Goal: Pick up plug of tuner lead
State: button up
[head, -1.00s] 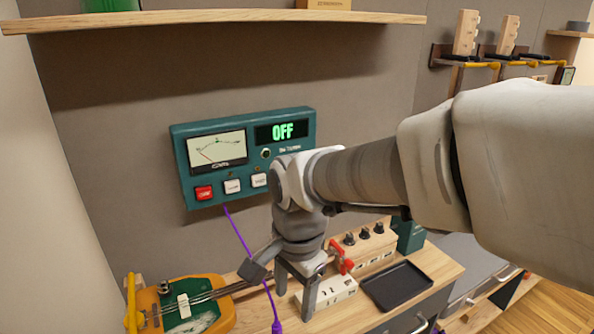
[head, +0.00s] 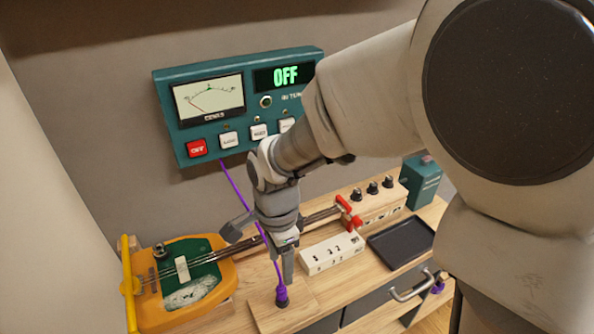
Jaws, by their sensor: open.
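The teal tuner box (head: 245,105) hangs on the wall, with a needle meter, buttons and a green OFF display. Its purple lead (head: 234,187) runs down behind my gripper. The dark purple plug (head: 281,297) stands upright on a light wooden block at the front of the bench. My gripper (head: 287,274) points down, open, just above and slightly right of the plug in the picture. The fingers are seen nearly edge-on, so I cannot tell whether the plug's top is between them.
A yellow and green guitar (head: 200,285) lies left of the plug, its neck passing behind my gripper. A white socket strip (head: 332,253), a black tray (head: 401,243) and a wooden box with black knobs (head: 374,200) stand to the right. A drawer handle (head: 411,286) juts out in front.

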aim_at(281, 286)
notch_tip(281, 286, down, 10)
jog(key=shift+a+r+b, duration=0.1)
jog(key=shift+b, duration=0.5)
grip_shut()
